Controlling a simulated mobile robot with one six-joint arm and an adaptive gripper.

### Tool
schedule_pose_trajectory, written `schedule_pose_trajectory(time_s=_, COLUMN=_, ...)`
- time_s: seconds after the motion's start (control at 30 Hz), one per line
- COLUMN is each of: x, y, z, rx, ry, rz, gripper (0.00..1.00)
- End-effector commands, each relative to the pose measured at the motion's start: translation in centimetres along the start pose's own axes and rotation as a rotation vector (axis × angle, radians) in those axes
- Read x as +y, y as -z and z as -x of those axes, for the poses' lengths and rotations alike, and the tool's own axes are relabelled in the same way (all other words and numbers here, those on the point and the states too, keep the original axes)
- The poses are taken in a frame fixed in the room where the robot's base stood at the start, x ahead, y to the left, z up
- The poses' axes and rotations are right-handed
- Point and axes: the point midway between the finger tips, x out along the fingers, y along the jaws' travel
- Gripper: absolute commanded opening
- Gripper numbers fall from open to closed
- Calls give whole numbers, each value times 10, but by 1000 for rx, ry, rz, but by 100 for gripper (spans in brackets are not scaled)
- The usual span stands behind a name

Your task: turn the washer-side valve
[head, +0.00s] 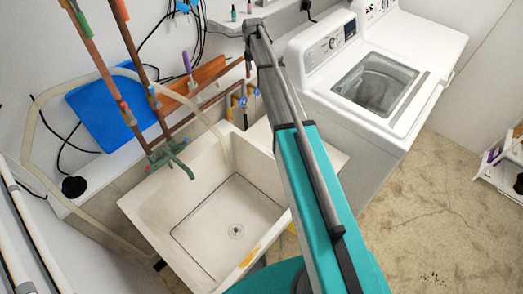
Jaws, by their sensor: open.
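A small valve with a blue handle (243,102) sits on brass-coloured pipework (235,110) against the wall, behind the sink's right back corner. A second small bluish part (257,92) shows just to its right, nearer the washer; it is too small to tell whether it is another valve's handle. The white top-loading washer (318,90) stands to the right of the pipes. My teal and grey arm reaches up the middle of the head view and passes close to the right of the valves. I cannot make out my gripper's fingers.
A pale utility sink (150,210) stands below the pipes, with a green faucet (170,158) at its left back. Copper pipes (92,50), a beige hose (40,130) and a blue board (105,108) are on the left. A white shelf (500,165) stands right. The concrete floor (440,230) is mostly clear.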

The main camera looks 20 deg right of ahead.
Motion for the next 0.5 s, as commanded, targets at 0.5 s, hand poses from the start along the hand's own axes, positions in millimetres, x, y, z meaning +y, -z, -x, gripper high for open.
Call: schedule_pose_trajectory(time_s=0.5, x=-18, y=19, z=-5, rx=0, ry=0, rz=-127, gripper=51)
